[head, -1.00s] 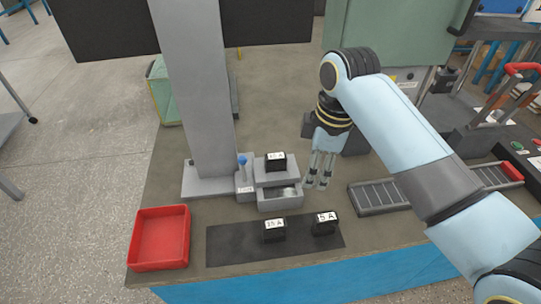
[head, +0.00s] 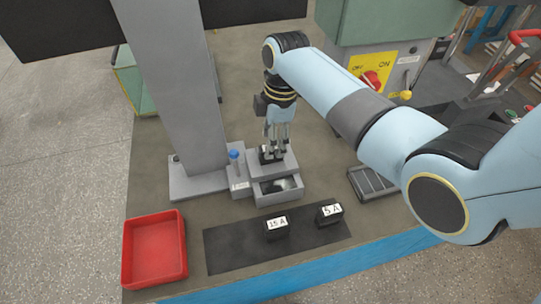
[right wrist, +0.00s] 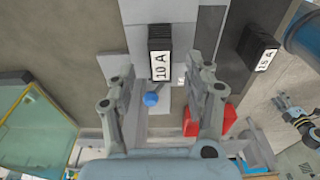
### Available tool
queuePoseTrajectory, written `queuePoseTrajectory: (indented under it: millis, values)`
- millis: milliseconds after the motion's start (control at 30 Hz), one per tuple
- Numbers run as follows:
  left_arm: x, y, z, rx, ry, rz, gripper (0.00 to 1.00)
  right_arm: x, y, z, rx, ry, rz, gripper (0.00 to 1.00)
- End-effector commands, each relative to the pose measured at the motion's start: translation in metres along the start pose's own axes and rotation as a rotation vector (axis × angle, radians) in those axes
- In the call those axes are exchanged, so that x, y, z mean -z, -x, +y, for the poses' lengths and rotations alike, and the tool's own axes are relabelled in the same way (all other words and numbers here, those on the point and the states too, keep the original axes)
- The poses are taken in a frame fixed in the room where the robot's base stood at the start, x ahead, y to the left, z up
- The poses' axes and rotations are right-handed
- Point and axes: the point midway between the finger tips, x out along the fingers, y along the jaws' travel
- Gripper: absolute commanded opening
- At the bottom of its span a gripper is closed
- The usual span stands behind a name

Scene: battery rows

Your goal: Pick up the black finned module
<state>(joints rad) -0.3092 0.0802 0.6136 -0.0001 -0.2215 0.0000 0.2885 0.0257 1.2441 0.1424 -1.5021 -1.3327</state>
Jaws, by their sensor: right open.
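A black finned module labelled 10 A (right wrist: 160,49) sits on a grey block, ahead of and between my right gripper's fingers in the right wrist view. In the head view this module (head: 267,157) is partly hidden behind the fingertips. My right gripper (head: 273,150) points down over it, open; I cannot tell whether the fingers touch it. Two more black modules, 15 A (head: 277,228) and 5 A (head: 329,214), stand on a black mat. A small jointed part at the right of the right wrist view looks like my left gripper (right wrist: 288,104); its jaws are unclear.
A grey open drawer (head: 279,196) is below the block. A blue-topped piece (head: 235,165) and a grey column (head: 175,90) stand left of it. A red tray (head: 181,262) lies at front left. A slotted rack (head: 371,184) lies to the right.

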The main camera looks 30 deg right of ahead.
Motion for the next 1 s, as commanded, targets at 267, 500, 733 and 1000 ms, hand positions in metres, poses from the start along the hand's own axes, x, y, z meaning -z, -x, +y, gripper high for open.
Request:
queuePoseTrajectory:
  millis: [267,500,733,1000]
  values:
    - [0.025,-0.002,0.0,0.0,0.001,0.038,0.4,-0.001,-0.031,-0.001,0.0,-0.001,0.0,0.52]
    - [0.012,-0.002,0.0,0.0,0.001,0.018,0.4,-0.001,-0.031,-0.001,-0.001,-0.001,0.0,0.47]
    - [0.007,-0.002,0.0,0.0,0.001,0.01,0.4,-0.002,-0.031,-0.001,-0.001,-0.001,0.0,0.17]
    - [0.01,-0.002,0.0,0.0,0.001,0.014,0.4,-0.002,-0.031,-0.001,-0.001,-0.001,0.0,0.0]
